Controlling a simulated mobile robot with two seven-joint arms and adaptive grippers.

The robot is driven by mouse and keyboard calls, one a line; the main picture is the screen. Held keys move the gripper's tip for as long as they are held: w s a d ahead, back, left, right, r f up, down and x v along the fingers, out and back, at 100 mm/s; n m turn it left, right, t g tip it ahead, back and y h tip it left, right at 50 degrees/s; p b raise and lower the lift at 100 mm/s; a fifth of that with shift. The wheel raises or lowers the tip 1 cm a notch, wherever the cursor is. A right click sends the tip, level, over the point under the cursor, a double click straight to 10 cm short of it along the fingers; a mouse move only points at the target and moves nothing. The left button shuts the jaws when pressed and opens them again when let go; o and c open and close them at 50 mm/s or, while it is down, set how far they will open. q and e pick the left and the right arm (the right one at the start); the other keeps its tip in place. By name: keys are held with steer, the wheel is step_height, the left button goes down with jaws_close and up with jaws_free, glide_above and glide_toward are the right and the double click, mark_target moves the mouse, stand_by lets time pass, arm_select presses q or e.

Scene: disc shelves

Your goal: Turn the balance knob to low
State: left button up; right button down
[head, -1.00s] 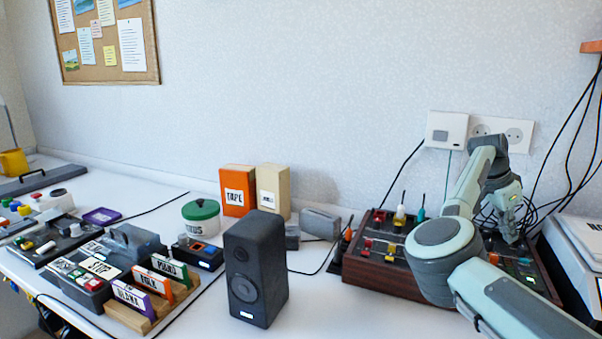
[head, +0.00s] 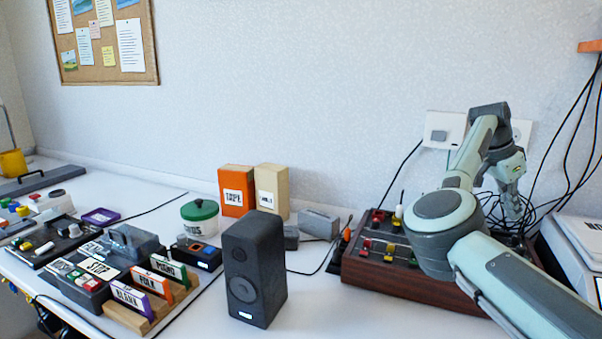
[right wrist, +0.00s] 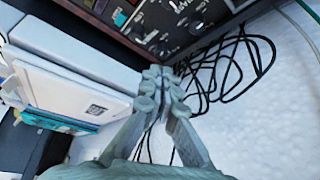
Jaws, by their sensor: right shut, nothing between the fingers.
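The wood-sided mixer (head: 395,276) stands at the right of the desk, with coloured sliders on its left part. My right arm hides most of its right part. In the right wrist view, black knobs (right wrist: 194,25) sit on the mixer's dark panel along the top. My right gripper (head: 516,215) is shut and empty. In the right wrist view its fingertips (right wrist: 160,78) are apart from the panel, just outside its edge, above loose cables. My left gripper is not in view.
A black speaker (head: 255,265) stands left of the mixer. Black cables (right wrist: 225,65) lie tangled beside the mixer's edge. A white device (head: 575,245) stands close on the mixer's right. A wall socket plate (head: 445,130) is behind. White desk is clear in front of the speaker.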

mark_target(512, 243)
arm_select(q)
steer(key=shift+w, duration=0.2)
arm_select(e)
steer(key=shift+s+d+r, duration=0.1)
steer(key=shift+s+r, duration=0.1)
steer(key=shift+r, duration=0.15)
steer(key=shift+f, duration=0.4)
step_height(512, 243, down, 3)
steer(key=shift+f, duration=0.15)
steer(key=shift+f+b, duration=0.35)
steer(key=shift+f, duration=0.45)
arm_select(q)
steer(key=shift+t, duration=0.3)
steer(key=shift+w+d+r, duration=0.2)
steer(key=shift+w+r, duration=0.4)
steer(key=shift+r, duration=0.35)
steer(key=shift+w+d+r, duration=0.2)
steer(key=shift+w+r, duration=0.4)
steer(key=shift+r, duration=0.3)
arm_select(e)
steer(key=shift+w+f, duration=0.1)
steer(key=shift+f, duration=0.45)
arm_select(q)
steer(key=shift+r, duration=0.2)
arm_select(e)
steer(key=shift+d, duration=0.25)
